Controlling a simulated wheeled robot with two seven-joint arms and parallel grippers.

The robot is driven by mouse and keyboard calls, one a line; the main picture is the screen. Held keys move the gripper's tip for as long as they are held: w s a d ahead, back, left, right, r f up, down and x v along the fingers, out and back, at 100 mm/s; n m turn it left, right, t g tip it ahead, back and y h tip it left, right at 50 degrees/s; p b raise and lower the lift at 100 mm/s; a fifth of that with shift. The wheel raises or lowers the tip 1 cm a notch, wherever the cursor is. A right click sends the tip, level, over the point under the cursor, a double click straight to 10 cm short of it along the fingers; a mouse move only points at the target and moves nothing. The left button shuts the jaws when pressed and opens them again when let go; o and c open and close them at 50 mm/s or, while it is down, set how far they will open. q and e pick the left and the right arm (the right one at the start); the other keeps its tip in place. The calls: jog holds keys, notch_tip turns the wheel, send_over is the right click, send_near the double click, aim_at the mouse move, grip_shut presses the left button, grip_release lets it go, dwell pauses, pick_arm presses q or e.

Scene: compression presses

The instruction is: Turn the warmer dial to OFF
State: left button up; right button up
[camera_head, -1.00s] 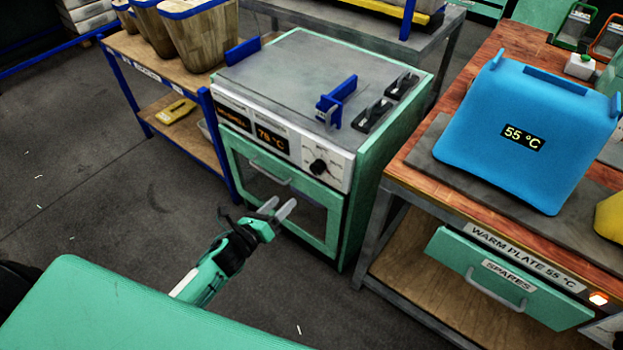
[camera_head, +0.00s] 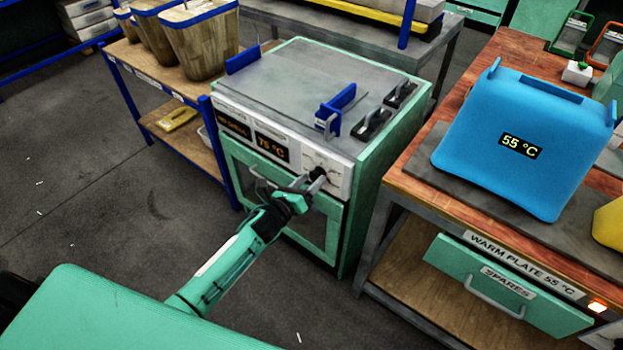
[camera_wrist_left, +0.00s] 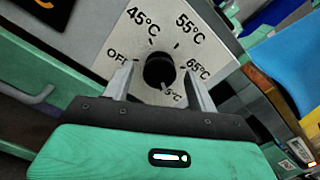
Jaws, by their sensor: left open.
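The warmer (camera_head: 300,75) is a green cabinet with a grey top and a light front panel; its display reads about 75 °C. Its black dial (camera_wrist_left: 159,70) sits on the panel among marks OFF, 45, 55, 65 and a partly hidden one at lower right. The dial's pale pointer faces down and slightly right, near that last mark. My left gripper (camera_wrist_left: 160,85) is open, with one finger on each side of the dial; I cannot tell whether they touch it. My right gripper is out of view.
A blue clamp (camera_head: 335,108) and dark latches (camera_head: 385,112) sit on top. The wooden bench (camera_head: 398,185) at right holds a blue box (camera_head: 520,140) reading 55 °C. Open floor lies at left.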

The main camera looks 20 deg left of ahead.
pick_arm(q)
jog(key=shift+w+d, duration=0.15)
jog(key=shift+w, duration=0.4)
jog(key=c, duration=1)
